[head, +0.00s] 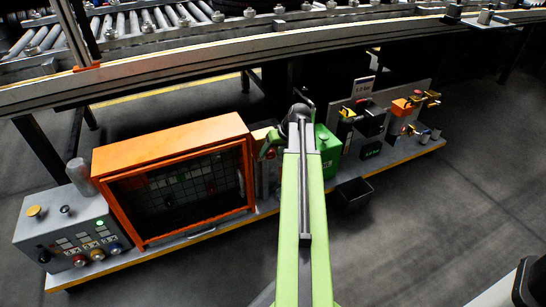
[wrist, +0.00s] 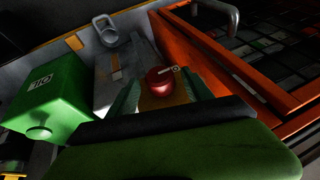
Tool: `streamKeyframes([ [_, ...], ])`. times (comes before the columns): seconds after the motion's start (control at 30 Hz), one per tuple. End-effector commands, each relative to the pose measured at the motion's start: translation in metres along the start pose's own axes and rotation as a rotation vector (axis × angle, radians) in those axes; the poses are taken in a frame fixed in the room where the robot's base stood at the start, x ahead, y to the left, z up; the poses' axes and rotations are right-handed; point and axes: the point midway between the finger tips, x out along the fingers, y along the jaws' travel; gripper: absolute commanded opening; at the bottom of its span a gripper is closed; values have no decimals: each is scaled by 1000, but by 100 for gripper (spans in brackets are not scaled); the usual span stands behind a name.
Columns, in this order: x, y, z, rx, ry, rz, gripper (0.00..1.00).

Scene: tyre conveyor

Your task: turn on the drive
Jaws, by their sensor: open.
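A round red knob (wrist: 158,82) with a small pale tab sits on a yellowish base in the middle of the wrist view. It shows small in the head view (head: 271,154), beside my gripper (head: 268,143). In the wrist view the open jaws of my gripper (wrist: 161,98) reach out on either side of the knob. I cannot tell whether they touch it. Which part switches the drive is not readable.
An orange-framed cabinet (head: 172,133) stands close left of my gripper. A grey button panel (head: 75,238) with a lit green lamp is farther left. Several small devices (head: 398,118) and a dark bin (head: 354,195) are to the right. The roller conveyor (head: 130,38) runs above.

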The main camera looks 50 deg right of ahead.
Motion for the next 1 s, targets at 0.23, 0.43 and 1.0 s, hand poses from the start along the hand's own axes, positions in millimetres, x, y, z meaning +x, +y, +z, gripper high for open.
streamKeyframes([
  [0.23,-1,0,0,0,0,0,54],
  [0.43,-1,0,0,1,0,0,27],
  [1.0,2,4,0,21,2,-46,0],
])
